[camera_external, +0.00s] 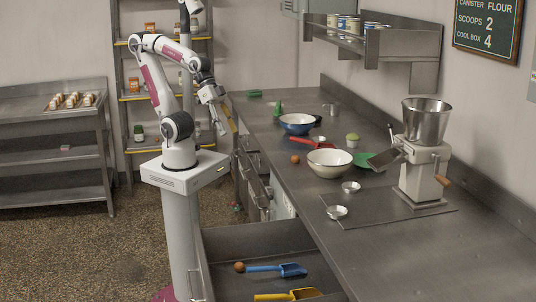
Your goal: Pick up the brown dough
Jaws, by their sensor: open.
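A small brown ball (295,159), which looks like dough, sits on the steel counter beside the red scoop. A second small brown ball (239,267) lies in the open drawer at the front, at the end of the blue scoop. I cannot tell from this view which of them is the brown dough. My gripper (221,126) is open and points down in the air near the counter's left edge. It is left of and apart from the ball on the counter, and well above the drawer. It appears empty.
The counter holds a red scoop (311,143), a blue bowl (298,129), a cream bowl (329,163), small metal cups and a grain mill (424,170). The open drawer (225,290) holds blue (291,270) and yellow (300,295) scoops. The near counter is clear.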

